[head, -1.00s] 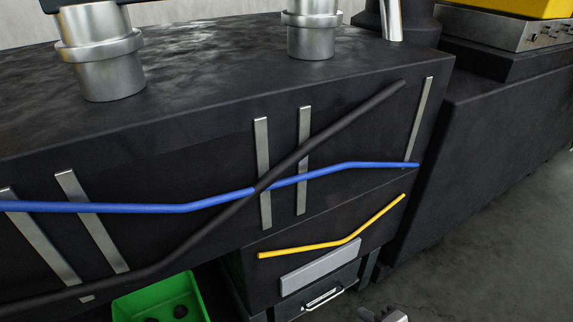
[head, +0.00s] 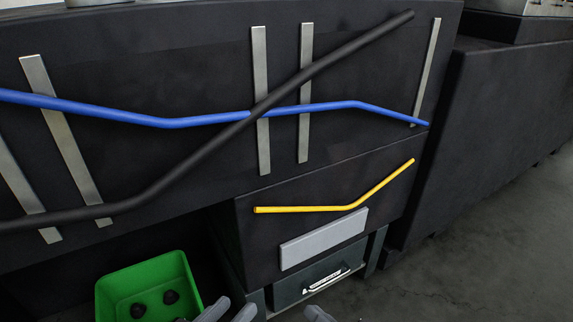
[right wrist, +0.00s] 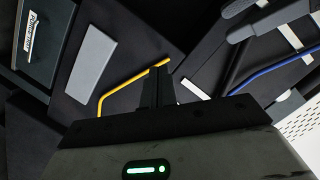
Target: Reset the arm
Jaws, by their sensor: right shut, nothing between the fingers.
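My left gripper (head: 232,308) shows at the bottom edge of the head view, in front of the green bin, its two grey fingers apart with nothing seen between them. Its grey fingers also show at the upper right of the right wrist view (right wrist: 255,20). My right gripper (head: 318,312) is just a grey tip at the bottom edge of the head view, to the right of the left one. In the right wrist view its dark fingers (right wrist: 158,84) are together and empty, with the yellow pipe behind them. Most of both arms is out of view.
A dark machine block (head: 330,180) carries a blue pipe (head: 165,122), a black pipe (head: 200,152), a yellow pipe (head: 310,208) and metal strips. A green bin (head: 110,290) holds dark round parts. A handled drawer (head: 300,290) sits low. Floor at right (head: 480,240) is clear.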

